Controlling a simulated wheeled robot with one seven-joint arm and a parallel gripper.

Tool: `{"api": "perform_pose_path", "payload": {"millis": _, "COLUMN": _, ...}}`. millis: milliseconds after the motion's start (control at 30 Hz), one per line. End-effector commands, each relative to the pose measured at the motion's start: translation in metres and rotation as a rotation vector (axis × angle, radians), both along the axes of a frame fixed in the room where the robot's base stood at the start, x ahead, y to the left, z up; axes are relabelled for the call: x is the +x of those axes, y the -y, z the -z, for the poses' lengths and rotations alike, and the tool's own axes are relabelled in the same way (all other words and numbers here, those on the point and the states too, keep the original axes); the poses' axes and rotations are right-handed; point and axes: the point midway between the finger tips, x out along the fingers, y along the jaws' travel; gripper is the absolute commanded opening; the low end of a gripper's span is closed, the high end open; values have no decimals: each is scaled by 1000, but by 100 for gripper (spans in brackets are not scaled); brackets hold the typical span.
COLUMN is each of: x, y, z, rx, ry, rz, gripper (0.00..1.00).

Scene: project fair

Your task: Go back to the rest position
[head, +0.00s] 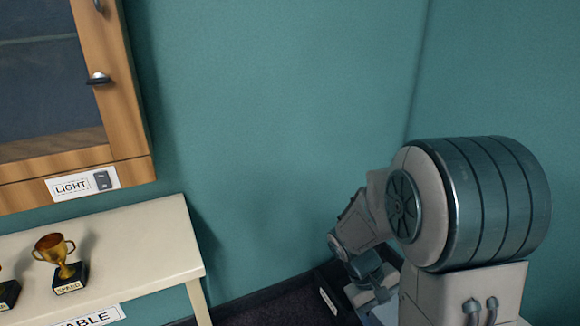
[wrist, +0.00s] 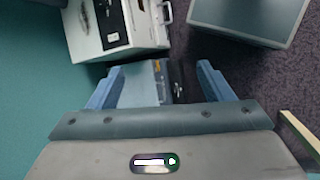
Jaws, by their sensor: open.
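My gripper (wrist: 158,82) shows in the wrist view with its two blue fingers spread wide apart. Past the fingers is a pale panel with a dark edge (wrist: 145,85); I see no object clamped between them. In the head view my arm is folded at the right, its large ribbed joint in front and its thinner links reaching down toward the corner. The fingers cannot be made out in the head view.
A white table (head: 140,235) at the left carries a gold trophy (head: 62,258). A wood-framed cabinet (head: 125,90) hangs above it. A dark box (head: 333,296) stands low by my arm. The wrist view shows a white handled case (wrist: 90,40) and a grey-topped box (wrist: 250,18).

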Motion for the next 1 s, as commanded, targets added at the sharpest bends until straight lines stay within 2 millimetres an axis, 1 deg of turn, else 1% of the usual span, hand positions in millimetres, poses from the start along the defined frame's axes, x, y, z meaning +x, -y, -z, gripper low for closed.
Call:
{"api": "perform_pose_path", "payload": {"millis": 33, "x": -5, "y": -3, "z": -26, "rx": 37, "ry": 45, "rz": 25, "gripper": 74}}
{"api": "perform_pose_path", "payload": {"millis": 100, "x": -12, "y": -9, "z": -49, "rx": 86, "ry": 99, "rz": 53, "gripper": 74}}
{"api": "perform_pose_path", "payload": {"millis": 400, "x": -42, "y": -34, "z": -140, "rx": 289, "ry": 337, "rz": 160, "gripper": 74}}
{"api": "perform_pose_path", "payload": {"millis": 500, "x": -53, "y": -42, "z": -167, "rx": 350, "ry": 417, "rz": 187, "gripper": 74}}
{"api": "perform_pose_path", "payload": {"millis": 600, "x": -61, "y": -49, "z": -189, "rx": 401, "ry": 488, "rz": 206, "gripper": 74}}
{"api": "perform_pose_path", "payload": {"millis": 700, "x": -67, "y": -54, "z": -203, "rx": 439, "ry": 539, "rz": 219, "gripper": 74}}
{"api": "perform_pose_path", "payload": {"millis": 800, "x": -71, "y": -57, "z": -210, "rx": 460, "ry": 569, "rz": 226, "gripper": 74}}
{"api": "perform_pose_path", "payload": {"millis": 1000, "x": -73, "y": -59, "z": -212, "rx": 470, "ry": 582, "rz": 229, "gripper": 74}}
